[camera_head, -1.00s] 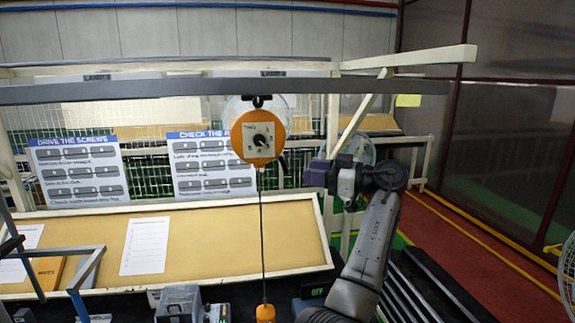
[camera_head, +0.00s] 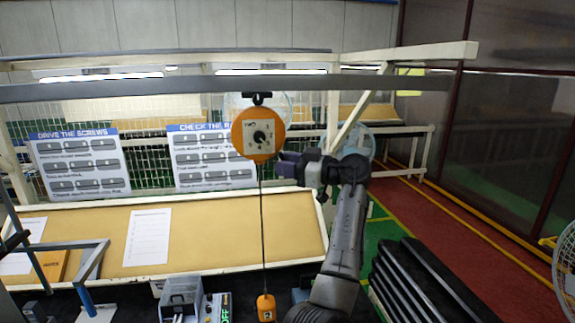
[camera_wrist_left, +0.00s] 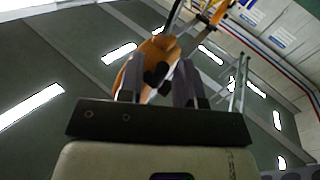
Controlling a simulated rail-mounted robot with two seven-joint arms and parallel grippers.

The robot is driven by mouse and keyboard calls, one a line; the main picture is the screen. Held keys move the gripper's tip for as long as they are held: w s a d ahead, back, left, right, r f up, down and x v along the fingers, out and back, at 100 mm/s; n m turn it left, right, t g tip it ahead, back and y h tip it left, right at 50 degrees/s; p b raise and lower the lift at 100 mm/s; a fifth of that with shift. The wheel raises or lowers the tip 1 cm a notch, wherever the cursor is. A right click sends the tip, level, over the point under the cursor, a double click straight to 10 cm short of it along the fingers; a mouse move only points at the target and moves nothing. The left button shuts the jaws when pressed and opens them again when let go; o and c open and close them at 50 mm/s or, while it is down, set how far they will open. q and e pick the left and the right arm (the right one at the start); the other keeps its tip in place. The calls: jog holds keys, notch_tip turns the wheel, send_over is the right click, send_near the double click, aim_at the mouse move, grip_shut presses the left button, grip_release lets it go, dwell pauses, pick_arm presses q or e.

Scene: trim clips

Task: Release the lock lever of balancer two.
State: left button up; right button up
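One orange round balancer (camera_head: 258,134) with a pale face plate and dark central knob hangs from the grey overhead rail. Its number is too small to read. My left gripper (camera_head: 281,164) is at the balancer's lower right edge, its fingers pointing left. In the left wrist view the fingers (camera_wrist_left: 158,82) stand apart, with the orange balancer housing (camera_wrist_left: 163,48) just beyond them. A dark part shows between the fingers; I cannot tell whether it is the lock lever. In the head view the gripper covers the lever's place. My right gripper is not in view.
A cable runs down from the balancer to an orange end piece (camera_head: 266,307). The grey rail (camera_head: 150,91) crosses above. Sign boards (camera_head: 80,165) and a tan sloped board (camera_head: 210,235) stand behind. A stack of black trays (camera_head: 425,285) lies at lower right.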

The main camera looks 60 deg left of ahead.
pick_arm(q)
grip_shut()
jog(key=shift+s+f+b, duration=0.1)
jog(key=shift+f+b, duration=0.15)
jog(key=shift+b, duration=0.25)
jog(key=shift+s+a+f+m+g+y+b, duration=0.15)
jog(key=shift+m+g+y+b, duration=0.4)
jog(key=shift+b, duration=0.45)
jog(key=shift+y+b, duration=0.3)
jog(key=shift+y, duration=0.15)
jog(key=shift+r+m, duration=0.25)
